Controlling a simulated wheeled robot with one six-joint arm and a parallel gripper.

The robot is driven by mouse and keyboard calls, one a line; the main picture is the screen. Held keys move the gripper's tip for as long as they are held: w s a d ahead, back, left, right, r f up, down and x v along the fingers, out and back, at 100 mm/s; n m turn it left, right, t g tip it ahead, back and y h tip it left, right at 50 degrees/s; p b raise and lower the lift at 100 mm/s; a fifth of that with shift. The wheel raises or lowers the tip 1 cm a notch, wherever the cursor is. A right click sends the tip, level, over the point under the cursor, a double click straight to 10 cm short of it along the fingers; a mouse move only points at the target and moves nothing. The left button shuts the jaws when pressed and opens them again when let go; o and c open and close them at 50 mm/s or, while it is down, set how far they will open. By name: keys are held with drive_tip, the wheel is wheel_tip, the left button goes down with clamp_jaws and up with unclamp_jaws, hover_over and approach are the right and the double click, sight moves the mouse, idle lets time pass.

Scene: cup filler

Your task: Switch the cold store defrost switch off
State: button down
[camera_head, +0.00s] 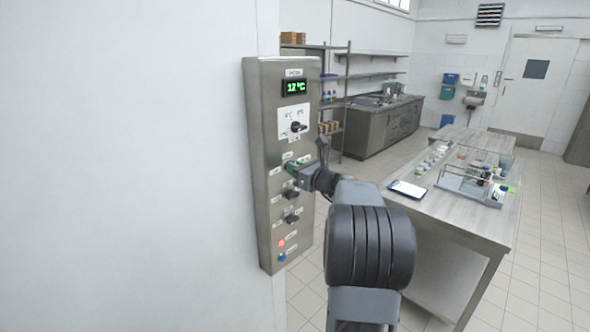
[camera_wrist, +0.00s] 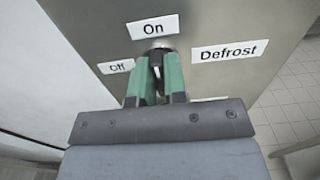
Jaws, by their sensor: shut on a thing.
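The grey control panel (camera_head: 262,150) is mounted on the white wall and holds several rotary switches. My gripper (camera_head: 291,165) is at the upper of the row of small switches on it. In the wrist view my gripper's green fingers (camera_wrist: 160,80) are shut on the defrost switch (camera_wrist: 157,52), whose black knob shows only in part between them. Labels around it read "On" (camera_wrist: 153,27) above, "Off" (camera_wrist: 116,67) to the left and "Defrost" (camera_wrist: 228,51) to the right. The fingers hide most of the knob, so I cannot tell clearly which label it points at.
Below are two more black switches (camera_head: 291,194), a red lamp (camera_head: 282,243) and a blue button (camera_head: 282,257). Above are a larger black knob (camera_head: 298,127) and a green display (camera_head: 296,87) reading 12 °C. A steel table (camera_head: 455,225) with small items stands to the right.

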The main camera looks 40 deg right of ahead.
drive_tip(key=shift+f+b, duration=0.15)
drive_tip(key=shift+b, duration=0.15)
drive_tip(key=n+b, duration=0.1)
drive_tip(key=b, duration=0.1)
drive_tip(key=n+b, duration=0.1)
drive_tip(key=b, duration=0.1)
drive_tip(key=shift+a+f+n+b, duration=0.1)
drive_tip(key=shift+f+n+b, duration=0.2)
drive_tip(key=shift+n+b, duration=0.1)
drive_tip(key=shift+a+r+n+b, duration=0.1)
drive_tip(key=shift+a+n+b, duration=0.05)
drive_tip(key=shift+n+b, duration=7.6)
drive_tip(key=shift+b, duration=0.5)
drive_tip(key=c, duration=1.2)
unclamp_jaws()
drive_tip(key=shift+r, duration=0.1)
drive_tip(key=shift+o, duration=0.2)
drive_tip(key=s+d+b, duration=0.2)
drive_tip(key=s, duration=1.1)
drive_tip(key=shift+s+d, duration=0.2)
drive_tip(key=shift+s, duration=0.15)
